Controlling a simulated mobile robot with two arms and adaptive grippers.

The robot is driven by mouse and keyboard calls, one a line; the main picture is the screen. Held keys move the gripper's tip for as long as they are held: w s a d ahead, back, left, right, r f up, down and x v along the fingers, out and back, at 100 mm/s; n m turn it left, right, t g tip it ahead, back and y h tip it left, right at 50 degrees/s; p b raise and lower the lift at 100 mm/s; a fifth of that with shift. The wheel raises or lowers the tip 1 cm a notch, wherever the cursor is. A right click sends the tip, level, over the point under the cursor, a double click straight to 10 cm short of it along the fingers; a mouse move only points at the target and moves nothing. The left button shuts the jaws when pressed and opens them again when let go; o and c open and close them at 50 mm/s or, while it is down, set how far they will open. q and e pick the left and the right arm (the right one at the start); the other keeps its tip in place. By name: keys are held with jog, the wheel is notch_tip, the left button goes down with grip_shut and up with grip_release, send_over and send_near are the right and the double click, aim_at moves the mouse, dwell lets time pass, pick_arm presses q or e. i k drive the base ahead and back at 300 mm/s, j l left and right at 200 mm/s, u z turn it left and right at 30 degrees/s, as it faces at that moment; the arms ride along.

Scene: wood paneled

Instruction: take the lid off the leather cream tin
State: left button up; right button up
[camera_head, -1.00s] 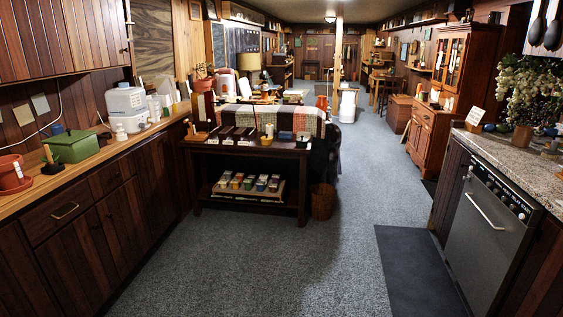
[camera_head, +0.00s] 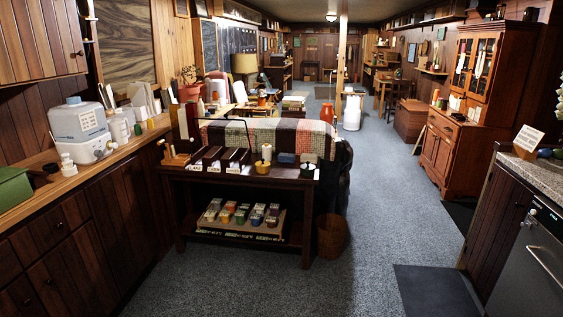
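Neither of my grippers is in view. Several small tins or jars with coloured fronts (camera_head: 241,211) stand in a shallow tray (camera_head: 238,228) on the lower shelf of a dark wooden table in the middle. They are too small to read, so I cannot tell whether one is the leather cream tin or whether it has a lid on.
The dark table (camera_head: 290,179) carries dark boxes (camera_head: 226,157) and small items on top. A wicker basket (camera_head: 331,236) stands on its right. Wooden cabinets (camera_head: 90,240) line the left. The grey carpet (camera_head: 370,235) is open to the right.

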aim_at(307, 167)
jog(key=i, duration=3.2)
jog(key=i+z, duration=0.2)
jog(key=i, duration=0.3)
jog(key=i+j+z, duration=0.2)
jog(key=i, duration=0.3)
